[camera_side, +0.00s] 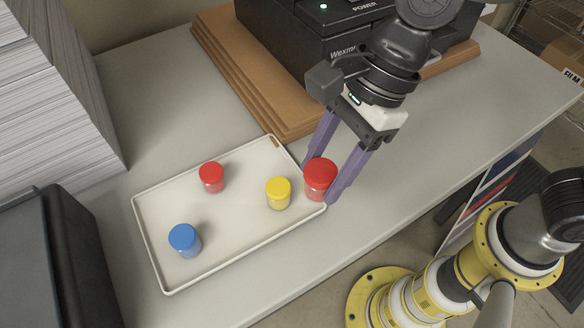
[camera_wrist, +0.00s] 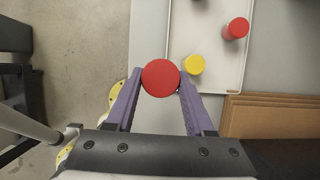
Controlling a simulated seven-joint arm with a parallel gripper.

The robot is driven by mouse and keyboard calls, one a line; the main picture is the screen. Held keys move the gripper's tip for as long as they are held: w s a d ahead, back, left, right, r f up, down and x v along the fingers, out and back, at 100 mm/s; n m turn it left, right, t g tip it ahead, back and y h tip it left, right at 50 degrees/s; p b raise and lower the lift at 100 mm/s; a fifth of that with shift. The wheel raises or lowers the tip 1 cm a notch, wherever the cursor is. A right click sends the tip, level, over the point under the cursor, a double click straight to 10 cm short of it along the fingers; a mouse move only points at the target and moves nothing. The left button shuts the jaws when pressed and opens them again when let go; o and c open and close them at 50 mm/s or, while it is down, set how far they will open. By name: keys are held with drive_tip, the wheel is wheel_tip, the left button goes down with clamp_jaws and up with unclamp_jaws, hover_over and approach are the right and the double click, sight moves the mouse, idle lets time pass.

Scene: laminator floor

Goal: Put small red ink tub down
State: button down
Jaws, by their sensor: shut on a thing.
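My gripper (camera_side: 334,182) is shut on a red-lidded tub (camera_side: 320,179), one purple finger on each side. In the wrist view the held tub (camera_wrist: 160,77) sits between the fingertips (camera_wrist: 158,88). It is upright and overlaps the tray's right end in the side view; its height above the surface is hard to tell. A second red tub (camera_side: 212,177), looking smaller in the picture, stands on the white tray (camera_side: 225,215). It also shows in the wrist view (camera_wrist: 236,29). The held tub appears the larger of the two.
A yellow tub (camera_side: 278,193) stands on the tray, close to the held tub. A blue tub (camera_side: 185,240) stands near the tray's left end. A black machine (camera_side: 300,35) on brown boards (camera_side: 235,75) is behind. The grey counter's front edge is close to the tray.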

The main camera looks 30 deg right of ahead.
drive_tip(key=shift+s+d+f, duration=0.1)
drive_tip(key=shift+d, duration=0.2)
drive_tip(key=w+a+n+g+h, duration=0.1)
drive_tip(key=w+a+n+g, duration=0.15)
drive_tip(key=w+n, duration=0.7)
drive_tip(key=w+d+r+n+h, duration=0.1)
drive_tip(key=d+r+n+h, duration=0.4)
drive_tip(key=n, duration=1.1)
drive_tip(key=shift+w+d+n+g+h, duration=0.25)
drive_tip(key=shift+n+g+h, duration=0.15)
drive_tip(key=shift+h, duration=0.2)
